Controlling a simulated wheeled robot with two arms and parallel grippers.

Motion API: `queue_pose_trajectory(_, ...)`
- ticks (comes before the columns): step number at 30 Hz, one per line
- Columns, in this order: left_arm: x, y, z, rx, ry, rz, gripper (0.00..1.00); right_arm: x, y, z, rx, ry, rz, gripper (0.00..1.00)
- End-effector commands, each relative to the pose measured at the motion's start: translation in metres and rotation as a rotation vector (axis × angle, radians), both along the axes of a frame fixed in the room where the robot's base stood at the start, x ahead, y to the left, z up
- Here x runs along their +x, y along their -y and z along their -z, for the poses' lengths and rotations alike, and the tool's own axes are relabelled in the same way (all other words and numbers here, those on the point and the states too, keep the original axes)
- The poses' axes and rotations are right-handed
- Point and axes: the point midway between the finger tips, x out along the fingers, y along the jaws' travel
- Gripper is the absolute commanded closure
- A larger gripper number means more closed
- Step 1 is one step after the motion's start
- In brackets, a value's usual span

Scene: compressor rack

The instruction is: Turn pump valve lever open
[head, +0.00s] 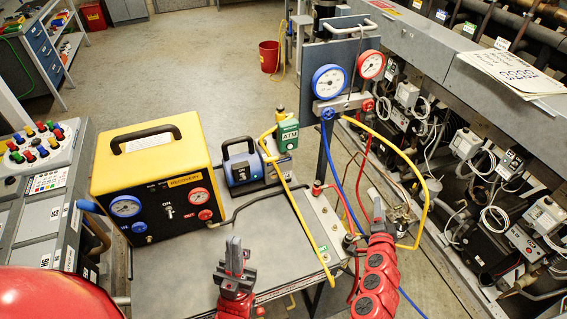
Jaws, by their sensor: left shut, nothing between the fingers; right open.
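The blue pump (243,165) with a dark carry handle stands on the grey cart top, right of the yellow recovery unit. A green box marked ATM (288,133) with a yellow fitting on top is beside it, with a yellow hose close by. I cannot clearly make out which part is the pump valve lever. My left gripper (235,250) is shut and empty, pointing up over the cart's front, well in front of the pump. My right gripper (378,212) is open, right of the cart near the hoses; nothing is seen held in it.
The yellow recovery unit (150,165) fills the cart's left side. The gauge manifold (345,104) stands behind the cart's right edge, with blue, red and yellow hoses hanging down near my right arm. The compressor rack (470,150) runs along the right. A red bucket (270,57) stands behind.

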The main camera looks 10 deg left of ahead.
Motion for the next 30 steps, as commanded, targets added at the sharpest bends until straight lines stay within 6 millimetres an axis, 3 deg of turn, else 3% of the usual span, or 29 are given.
queue_pose_trajectory(8, 0.0, 0.0, 0.0, 0.0, 0.0, 0.0, 1.0, 0.009, -0.065, -0.013, 0.236, -0.103, -0.233, 0.49)
queue_pose_trajectory(11, 0.0, 0.0, 0.0, 0.0, 0.0, 0.0, 1.0, 0.005, -0.104, -0.031, 0.351, -0.15, -0.387, 0.49)
queue_pose_trajectory(16, 0.0, 0.0, 0.0, 0.0, 0.0, 0.0, 1.0, -0.02, -0.164, -0.08, 0.5, -0.209, -0.681, 0.49)
queue_pose_trajectory(21, 0.0, 0.0, 0.0, 0.0, 0.0, 0.0, 1.0, -0.043, -0.188, -0.11, 0.55, -0.232, -0.843, 0.49)
queue_pose_trajectory(25, 0.0, 0.0, -0.003, 0.0, 0.0, 0.0, 1.0, -0.046, -0.196, -0.115, 0.557, -0.24, -0.879, 0.49)
queue_pose_trajectory(30, 0.0, 0.0, -0.01, 0.0, 0.0, 0.0, 1.0, -0.037, -0.212, -0.113, 0.559, -0.243, -0.88, 0.49)
